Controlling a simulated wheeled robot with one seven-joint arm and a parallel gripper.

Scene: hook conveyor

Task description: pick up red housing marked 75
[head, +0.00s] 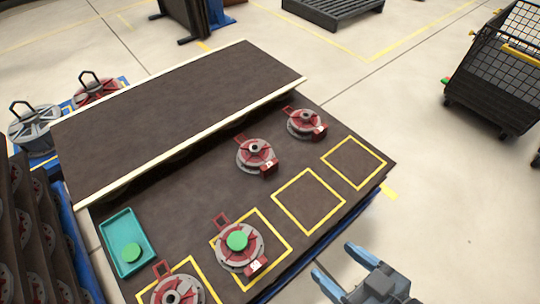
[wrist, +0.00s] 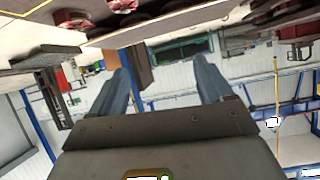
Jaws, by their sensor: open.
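Several red and grey housings lie on the dark table (head: 225,197). One housing (head: 305,123) is at the back right and another (head: 255,154) is left of it; both stand outside the yellow squares. A third housing (head: 226,254) sits in a yellow square with a green disc on top. A fourth (head: 178,289) is cut by the bottom edge. Their small tags are too small to read surely, so I cannot tell which is marked 75. My gripper (head: 333,260) is open and empty, beyond the table's front edge, apart from every housing; its fingers (wrist: 160,65) also show in the wrist view.
Two yellow squares (head: 309,202) at the right are empty. A teal tray (head: 118,233) with a green disc is at the left. A raised dark conveyor (head: 180,105) with pale edges runs along the back. A black mesh cart (head: 497,85) stands far right.

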